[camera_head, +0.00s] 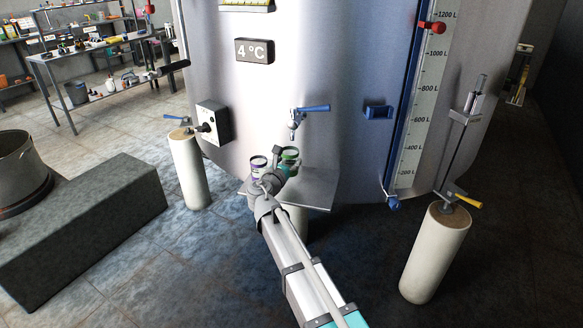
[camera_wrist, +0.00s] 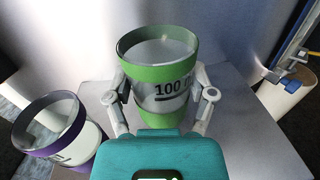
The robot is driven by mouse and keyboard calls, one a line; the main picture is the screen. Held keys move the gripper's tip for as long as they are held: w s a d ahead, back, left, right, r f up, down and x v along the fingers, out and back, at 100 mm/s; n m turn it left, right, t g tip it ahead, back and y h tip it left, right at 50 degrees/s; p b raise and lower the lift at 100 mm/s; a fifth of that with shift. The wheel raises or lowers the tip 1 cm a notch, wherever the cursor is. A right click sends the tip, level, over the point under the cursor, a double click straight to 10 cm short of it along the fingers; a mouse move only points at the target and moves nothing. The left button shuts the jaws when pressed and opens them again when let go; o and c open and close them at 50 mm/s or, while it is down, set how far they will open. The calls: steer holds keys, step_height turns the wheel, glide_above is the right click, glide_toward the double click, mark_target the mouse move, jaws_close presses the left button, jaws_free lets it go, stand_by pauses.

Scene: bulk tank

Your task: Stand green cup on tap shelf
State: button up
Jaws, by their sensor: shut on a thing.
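My gripper (camera_head: 284,163) is shut on the green cup (camera_head: 291,154). In the wrist view the green cup (camera_wrist: 158,75) stands upright between the two fingers (camera_wrist: 160,112), its rim and lower band green and its "100" mark facing the camera. The grey tap shelf (camera_head: 318,190) lies below it; it also shows in the wrist view (camera_wrist: 245,130). The cup's base is hidden behind my gripper, so I cannot tell whether it touches the shelf. The tap (camera_head: 296,122), with a blue lever, is on the tank wall just above the cup.
A purple-rimmed cup (camera_head: 258,165) stands close on the left of the green cup; it also shows in the wrist view (camera_wrist: 55,130). White tank legs (camera_head: 188,172) stand left and right (camera_head: 436,255). The shelf's right part is bare.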

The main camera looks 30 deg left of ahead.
steer(key=shift+w, duration=0.95)
steer(key=shift+f+b, duration=1.8)
steer(key=shift+f, duration=0.1)
steer(key=o, duration=0.9)
steer(key=shift+c, duration=0.2)
steer(key=shift+s+r, duration=0.15)
steer(key=shift+r, duration=0.05)
steer(key=s, duration=1.1)
steer(key=shift+s+d, duration=0.15)
steer(key=shift+s, duration=0.25)
